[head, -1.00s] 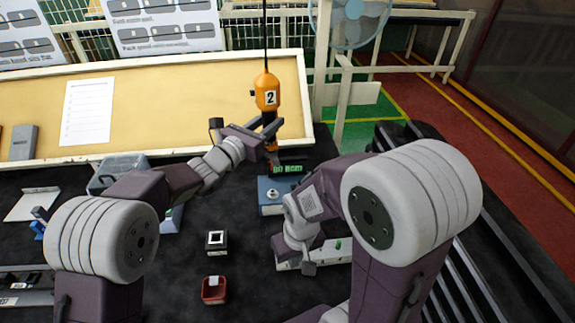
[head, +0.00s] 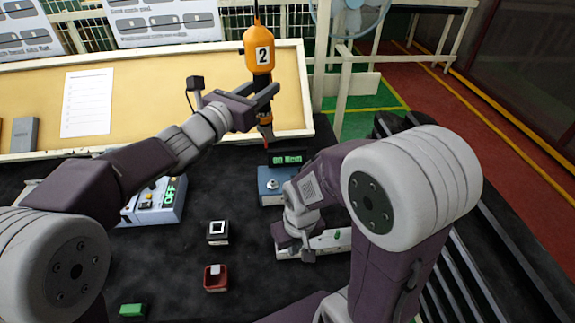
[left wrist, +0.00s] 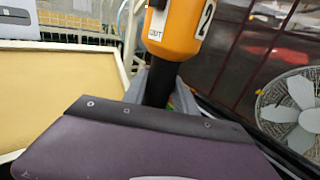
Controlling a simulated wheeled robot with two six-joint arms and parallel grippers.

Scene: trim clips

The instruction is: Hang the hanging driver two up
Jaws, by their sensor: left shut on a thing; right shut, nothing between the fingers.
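The hanging driver two (head: 258,50) is orange with a white "2" label and a black lower shaft, and hangs from a cord at the top centre of the head view. My left gripper (head: 268,97) is shut on its dark lower part. In the left wrist view the driver's orange body (left wrist: 178,25) stands just beyond the gripper, partly cut off by the top edge. The driver's tip points down above a blue device with a green display (head: 287,158). My right gripper (head: 308,250) is low at the white strip, shut and empty; its fingertips are largely hidden.
A blue box (head: 270,190) stands below the display. A grey control box (head: 155,205) is at left. A tan board (head: 130,75) stands behind.

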